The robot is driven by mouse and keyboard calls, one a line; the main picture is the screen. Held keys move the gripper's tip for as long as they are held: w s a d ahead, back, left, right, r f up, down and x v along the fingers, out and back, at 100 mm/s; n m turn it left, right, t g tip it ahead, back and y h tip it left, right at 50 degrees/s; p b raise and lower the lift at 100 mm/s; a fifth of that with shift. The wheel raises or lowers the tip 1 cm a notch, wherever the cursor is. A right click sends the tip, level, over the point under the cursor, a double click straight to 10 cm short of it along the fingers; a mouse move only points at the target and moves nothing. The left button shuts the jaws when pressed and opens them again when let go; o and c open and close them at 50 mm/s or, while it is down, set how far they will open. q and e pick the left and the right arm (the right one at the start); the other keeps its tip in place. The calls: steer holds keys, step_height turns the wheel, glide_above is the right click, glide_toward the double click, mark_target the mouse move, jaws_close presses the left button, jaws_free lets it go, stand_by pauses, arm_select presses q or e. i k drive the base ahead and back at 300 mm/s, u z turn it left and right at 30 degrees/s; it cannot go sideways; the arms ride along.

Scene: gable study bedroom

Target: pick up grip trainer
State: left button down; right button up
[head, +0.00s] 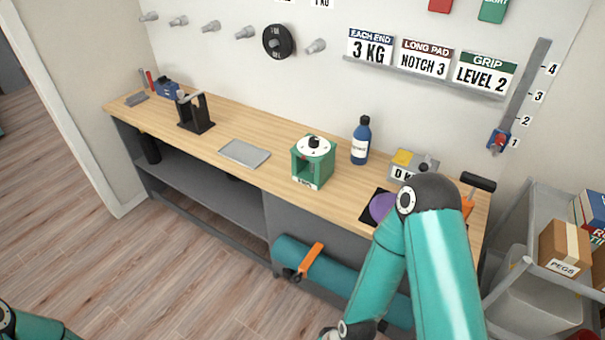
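I cannot tell for sure which object is the grip trainer. A green block with a white dial on top (313,165) stands upright on the bench and matches the green "GRIP LEVEL 2" card (485,73) in colour. A black stand with a grey handle-like piece on top (196,116) is further left on the bench. My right arm reaches in at the lower right, in front of the bench's right end; its gripper is below the frame. Only a bit of my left arm shows in the lower left corner, and its gripper is out of view.
A teal roll (330,277) lies below. A shelf with boxes (565,245) stands right. Floor at left is clear.

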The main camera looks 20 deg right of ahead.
mark_target(313, 162)
steer(key=z, duration=0.2)
steer(key=i, duration=0.9)
steer(key=u, duration=0.1)
